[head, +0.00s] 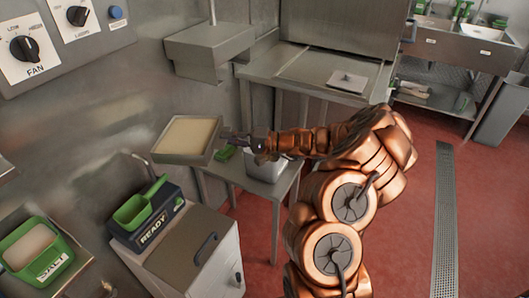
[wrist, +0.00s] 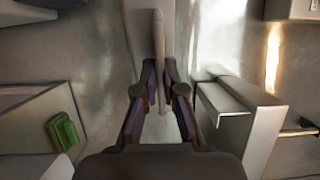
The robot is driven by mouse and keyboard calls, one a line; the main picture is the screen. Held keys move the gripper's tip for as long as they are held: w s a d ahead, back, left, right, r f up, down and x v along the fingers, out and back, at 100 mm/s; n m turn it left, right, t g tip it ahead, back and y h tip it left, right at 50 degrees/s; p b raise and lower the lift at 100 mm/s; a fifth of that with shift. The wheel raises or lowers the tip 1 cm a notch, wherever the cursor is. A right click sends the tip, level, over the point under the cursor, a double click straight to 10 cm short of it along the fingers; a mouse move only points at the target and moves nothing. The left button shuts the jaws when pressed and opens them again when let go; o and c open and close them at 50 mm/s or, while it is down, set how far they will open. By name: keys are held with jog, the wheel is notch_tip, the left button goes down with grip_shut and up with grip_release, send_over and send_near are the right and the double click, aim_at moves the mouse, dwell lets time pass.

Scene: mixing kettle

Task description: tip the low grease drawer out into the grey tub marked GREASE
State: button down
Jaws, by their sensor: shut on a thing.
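The grease drawer (head: 184,157) is a shallow grey metal tray with beige grease in it. It is held up above the left end of a small metal table and looks close to level. My gripper (head: 232,138) is shut at the drawer's right side; in the wrist view my gripper (wrist: 159,100) has its fingers either side of an upright bar, seemingly the drawer's handle (wrist: 160,55). A grey tub (head: 263,166) stands on the table under my wrist, right of the drawer. My arm hides part of it, and no GREASE marking is readable.
A green object (head: 225,153) lies on the table between drawer and tub; it also shows in the wrist view (wrist: 65,132). A metal hood (head: 210,50) is on the wall above. A READY box (head: 155,235) and green SALT tub (head: 45,265) are nearer. Red floor at right is open.

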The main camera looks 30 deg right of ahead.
jog(key=s+d+f+m+t+h+b, duration=0.4)
jog(key=s+d+f+b, duration=0.4)
jog(key=b, duration=2.2)
jog(key=s+d+t, duration=0.1)
jog(key=s+d, duration=0.2)
jog(key=d, duration=0.1)
jog(key=shift+d+h+b, duration=0.2)
jog(key=shift+h+b, duration=0.1)
jog(key=shift+b, duration=0.1)
jog(key=shift+f, duration=0.1)
